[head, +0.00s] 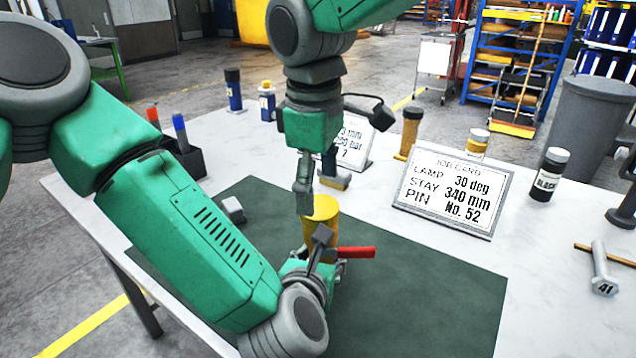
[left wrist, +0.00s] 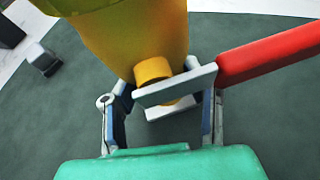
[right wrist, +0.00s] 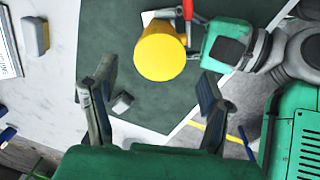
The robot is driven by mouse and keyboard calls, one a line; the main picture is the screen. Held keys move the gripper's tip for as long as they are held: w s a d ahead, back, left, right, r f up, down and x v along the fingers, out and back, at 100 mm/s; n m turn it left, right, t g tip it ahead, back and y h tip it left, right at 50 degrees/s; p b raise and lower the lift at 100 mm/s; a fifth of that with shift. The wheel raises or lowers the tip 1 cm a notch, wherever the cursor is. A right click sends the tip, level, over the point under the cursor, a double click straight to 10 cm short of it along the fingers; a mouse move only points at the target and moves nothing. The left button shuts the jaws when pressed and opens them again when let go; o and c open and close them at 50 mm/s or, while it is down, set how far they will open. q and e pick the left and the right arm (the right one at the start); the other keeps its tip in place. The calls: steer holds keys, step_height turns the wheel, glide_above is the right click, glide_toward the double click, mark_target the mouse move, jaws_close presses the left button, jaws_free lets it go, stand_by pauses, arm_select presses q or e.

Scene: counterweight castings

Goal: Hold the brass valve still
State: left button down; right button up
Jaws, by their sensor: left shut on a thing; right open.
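The brass valve (head: 322,210) stands on the dark green mat (head: 430,300), its yellow body topped by a round flat end; a red lever (head: 356,252) sticks out to the right. My left gripper (head: 318,257) is low at its side. In the left wrist view its fingers (left wrist: 172,95) are shut on the valve (left wrist: 130,40), on a short side stub beside the red lever. My right gripper (head: 304,190) points down just above and left of the valve top. In the right wrist view it is open and empty (right wrist: 152,92), with the valve's yellow top (right wrist: 160,52) beyond its fingers.
A small grey block (head: 232,210) lies on the mat left of the valve. A job card (head: 452,195) and another card (head: 352,145) stand behind. A marker holder (head: 184,158) is at left, a black bottle (head: 550,175) and a tool (head: 600,268) at right. The mat's right side is clear.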

mark_target(319, 205)
arm_select(q)
steer(key=shift+r, duration=0.1)
arm_select(e)
steer(key=r+n, duration=0.1)
steer(key=n, duration=0.2)
steer(key=r+n, duration=0.1)
steer(key=n, duration=0.3)
steer(key=r+n, duration=0.1)
steer(key=n, duration=0.2)
steer(key=shift+s+a+n, duration=0.25)
steer(key=shift+s+n, duration=0.05)
steer(key=shift+s, duration=0.05)
arm_select(q)
steer(key=shift+d, duration=0.1)
arm_select(e)
steer(key=shift+w+d+r+n, duration=0.3)
steer(key=shift+f, duration=0.15)
steer(key=shift+w+f, duration=0.2)
steer(key=shift+f, duration=1.75)
steer(key=shift+w+f, duration=0.15)
steer(key=shift+f, duration=1.75)
